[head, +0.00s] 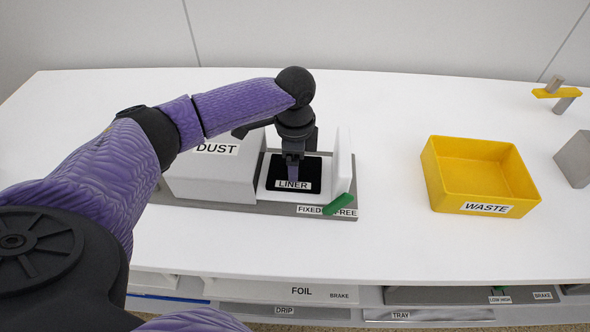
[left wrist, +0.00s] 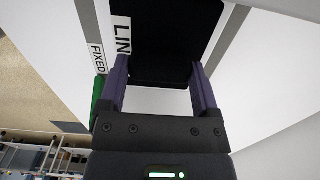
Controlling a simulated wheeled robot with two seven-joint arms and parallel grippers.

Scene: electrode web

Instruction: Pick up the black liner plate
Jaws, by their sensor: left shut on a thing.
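My left gripper (head: 293,174) comes down over the tray from above. In the left wrist view its two purple fingers (left wrist: 160,70) stand at either side of the plate's near end, shut on it. The finger contact is partly hidden, and I cannot tell whether the plate is clear of the tray floor. My right gripper is not in view.
A white DUST box (head: 215,175) stands directly left of the tray. A green lever (head: 341,204) sits at the front by the FIXED/FREE label. A yellow WASTE bin (head: 483,178) and a grey block (head: 574,159) stand to the right. The white table between is clear.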

